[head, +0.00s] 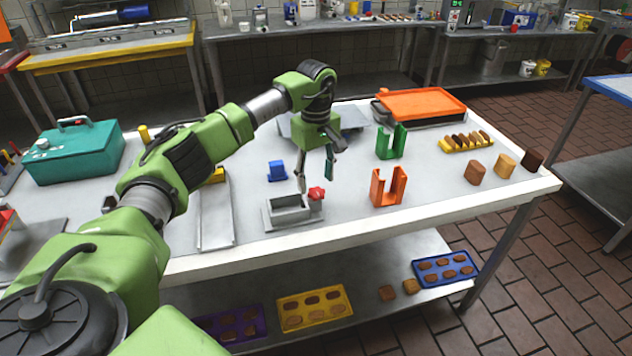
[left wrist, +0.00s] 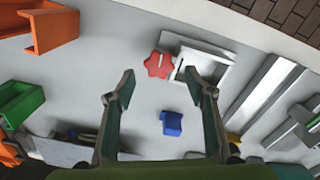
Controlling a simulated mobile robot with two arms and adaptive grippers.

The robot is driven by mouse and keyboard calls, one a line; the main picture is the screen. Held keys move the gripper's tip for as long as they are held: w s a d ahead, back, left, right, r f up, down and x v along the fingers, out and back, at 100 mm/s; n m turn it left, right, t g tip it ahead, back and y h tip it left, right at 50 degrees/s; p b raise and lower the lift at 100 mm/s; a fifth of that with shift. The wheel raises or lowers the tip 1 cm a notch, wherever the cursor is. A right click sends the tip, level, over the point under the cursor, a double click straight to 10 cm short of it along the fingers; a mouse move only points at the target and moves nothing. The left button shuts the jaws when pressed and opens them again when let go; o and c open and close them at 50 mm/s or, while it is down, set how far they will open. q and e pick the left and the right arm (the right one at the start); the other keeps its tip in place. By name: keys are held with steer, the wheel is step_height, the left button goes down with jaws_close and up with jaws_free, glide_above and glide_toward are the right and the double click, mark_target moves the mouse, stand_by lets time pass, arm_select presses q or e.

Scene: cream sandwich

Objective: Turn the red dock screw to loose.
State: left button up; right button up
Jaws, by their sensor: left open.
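The red dock screw (head: 317,193) is a lobed knob at the right end of the grey metal dock (head: 287,213) on the white table. In the left wrist view the red screw (left wrist: 156,65) lies beside the pale dock (left wrist: 213,62). My left gripper (head: 315,182) points down above the dock area, open and empty. In the left wrist view its fingertips (left wrist: 160,72) are spread, with the screw appearing between and slightly beyond them. I see no contact; the height gap is hard to judge. My right gripper is not in view.
A blue block (head: 277,171) stands behind the dock. An orange U-shaped holder (head: 388,188) and a green one (head: 391,142) stand to its right. A metal channel (head: 215,215) lies to its left. The table's front edge is close to the dock.

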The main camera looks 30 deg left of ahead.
mark_target(317, 194)
arm_select(q)
steer(key=shift+f, duration=1.45)
steer(key=c, duration=1.1)
